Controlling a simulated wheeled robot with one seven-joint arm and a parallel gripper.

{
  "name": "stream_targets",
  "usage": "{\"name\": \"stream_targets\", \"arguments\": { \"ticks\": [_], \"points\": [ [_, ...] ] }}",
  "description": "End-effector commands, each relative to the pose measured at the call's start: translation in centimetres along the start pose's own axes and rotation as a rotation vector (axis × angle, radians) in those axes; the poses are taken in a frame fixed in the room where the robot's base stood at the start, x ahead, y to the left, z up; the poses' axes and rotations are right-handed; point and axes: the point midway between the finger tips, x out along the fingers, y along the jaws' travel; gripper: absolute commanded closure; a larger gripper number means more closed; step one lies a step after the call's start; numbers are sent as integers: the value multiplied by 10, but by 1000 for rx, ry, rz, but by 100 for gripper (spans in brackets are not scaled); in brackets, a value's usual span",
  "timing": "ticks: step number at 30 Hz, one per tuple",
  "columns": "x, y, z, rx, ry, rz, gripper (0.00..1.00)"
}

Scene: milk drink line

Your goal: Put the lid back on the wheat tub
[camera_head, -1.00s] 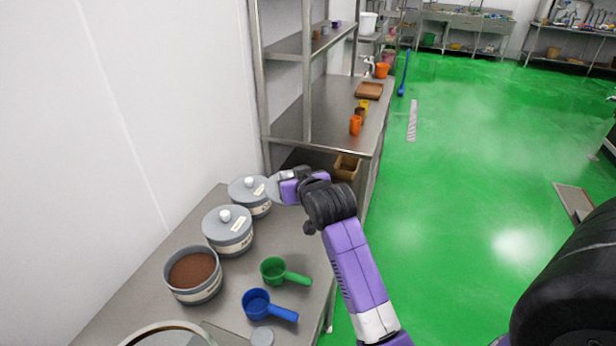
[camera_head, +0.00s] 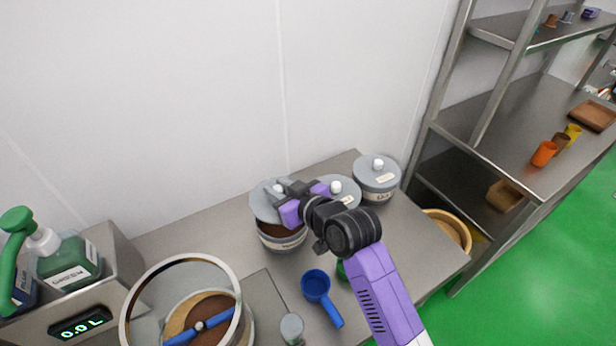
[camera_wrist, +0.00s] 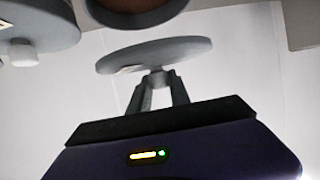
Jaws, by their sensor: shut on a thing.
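My gripper (camera_head: 284,189) is shut on the knob of a round grey lid (camera_head: 265,207). The lid also shows in the wrist view (camera_wrist: 160,56), in front of the fingers and apart from the tub. An open pale tub (camera_head: 283,241) with a grey rim and brown contents stands below it. The lid hangs over its back left part, and the brown contents show under the lid's front edge. The tub's label is too small to read, and part of the tub is hidden by the lid and my gripper.
Two lidded tubs stand to the right, a middle one (camera_head: 345,190) partly behind my gripper and a far one (camera_head: 376,183). A blue scoop (camera_head: 316,286) lies in front. A large sieve ring (camera_head: 128,306) and a scale (camera_head: 82,325) with a green bottle (camera_head: 66,262) are at left.

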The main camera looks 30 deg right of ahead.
Motion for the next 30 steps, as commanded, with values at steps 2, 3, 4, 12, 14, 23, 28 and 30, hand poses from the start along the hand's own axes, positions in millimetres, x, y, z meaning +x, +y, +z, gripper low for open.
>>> {"name": "stream_targets", "arguments": {
  "ticks": [2,3,4,12,14,23,28,30],
  "points": [
    [0,0,-1,-3,1,-7,100],
    [1,1,-1,-4,1,-9,100],
    [1,1,0,-4,0,-10,100],
    [7,1,15,-3,-1,-9,100],
    [8,1,19,-3,-1,-8,100],
    [19,2,44,-3,0,-7,100],
    [23,1,54,-3,0,-8,100],
    [24,1,57,-3,0,-8,100]
  ]
}}
